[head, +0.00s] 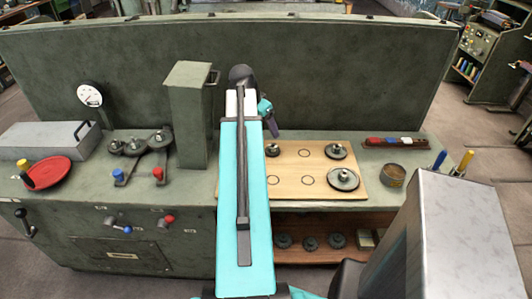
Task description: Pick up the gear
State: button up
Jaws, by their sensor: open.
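A wooden board (288,183) on the bench carries three dark gears with hubs. A small gear (272,150) is at its back left, a medium gear (336,152) at its back right, and a larger gear (343,180) at its front right. More gears (134,144) sit on a dark bracket at the left, and several (310,243) lie on the lower shelf. I cannot tell which gear is meant. My gripper (276,133), partly hidden behind my arm, hangs above and behind the small gear, apart from it. It is open; nothing shows in it.
A tall green box (190,120) stands left of my arm. A grey case (45,140), red dish (48,172) and gauge (90,95) are farther left. A round tin (393,176) and a tray of coloured blocks (394,142) are right of the board. A high panel (330,75) closes the back.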

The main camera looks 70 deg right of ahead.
jog(key=shift+w+a, duration=0.1)
jog(key=shift+w, duration=0.1)
jog(key=shift+f, duration=0.1)
jog(key=p, duration=0.2)
send_over(272, 146)
jog(key=a, duration=0.2)
jog(key=shift+w+a+f, duration=0.1)
jog(key=shift+f, duration=1.85)
jog(key=shift+w+a+f, duration=0.1)
jog(key=shift+f, duration=1.85)
jog(key=shift+f, duration=0.1)
jog(key=shift+p+x, duration=1.05)
jog(key=shift+x, duration=1.45)
jog(key=shift+c, duration=0.4)
jog(key=c, duration=1.5)
